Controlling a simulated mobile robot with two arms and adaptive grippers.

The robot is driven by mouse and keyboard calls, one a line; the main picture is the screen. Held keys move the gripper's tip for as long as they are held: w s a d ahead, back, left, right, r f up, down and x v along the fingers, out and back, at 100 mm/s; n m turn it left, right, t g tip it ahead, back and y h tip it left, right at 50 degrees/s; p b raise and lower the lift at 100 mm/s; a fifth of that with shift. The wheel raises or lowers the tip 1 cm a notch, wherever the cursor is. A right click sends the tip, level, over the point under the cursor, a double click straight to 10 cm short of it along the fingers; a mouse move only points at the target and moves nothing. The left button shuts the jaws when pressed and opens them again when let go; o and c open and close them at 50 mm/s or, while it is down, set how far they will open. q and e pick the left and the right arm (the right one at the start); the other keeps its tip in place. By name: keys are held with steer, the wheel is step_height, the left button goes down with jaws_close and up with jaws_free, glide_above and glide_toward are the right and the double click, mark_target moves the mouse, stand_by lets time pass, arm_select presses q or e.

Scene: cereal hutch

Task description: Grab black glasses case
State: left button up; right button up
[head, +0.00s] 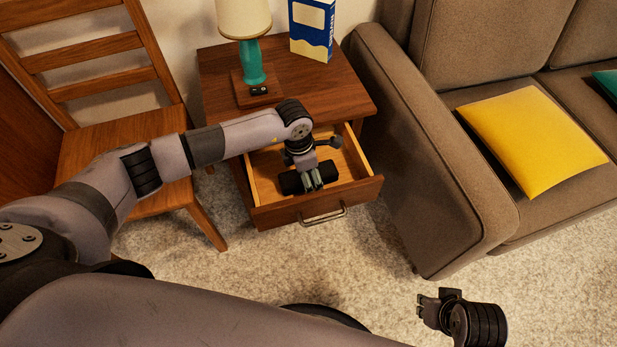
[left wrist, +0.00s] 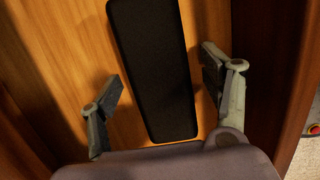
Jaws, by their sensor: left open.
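The black glasses case (head: 291,183) lies in the open drawer of the wooden nightstand, partly hidden by my left gripper in the head view. In the left wrist view the case (left wrist: 154,65) is a long black rounded block lying on the drawer's wooden floor. My left gripper (head: 313,184) reaches down into the drawer over the case. Its fingers (left wrist: 166,98) are open, one on each side of the near part of the case, with gaps between. My right gripper (head: 428,304) is over the carpet at the lower right; its opening is too small to tell.
The drawer (head: 262,216) is pulled out, with its walls close around the left gripper. A lamp (head: 252,65) and a blue and cream book or box (head: 312,30) stand on the nightstand (head: 330,95). A wooden chair (head: 95,140) is left, a sofa (head: 440,150) right.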

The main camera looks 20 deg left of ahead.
arm_select(q)
steer(key=shift+c, duration=0.2)
steer(key=c, duration=1.2)
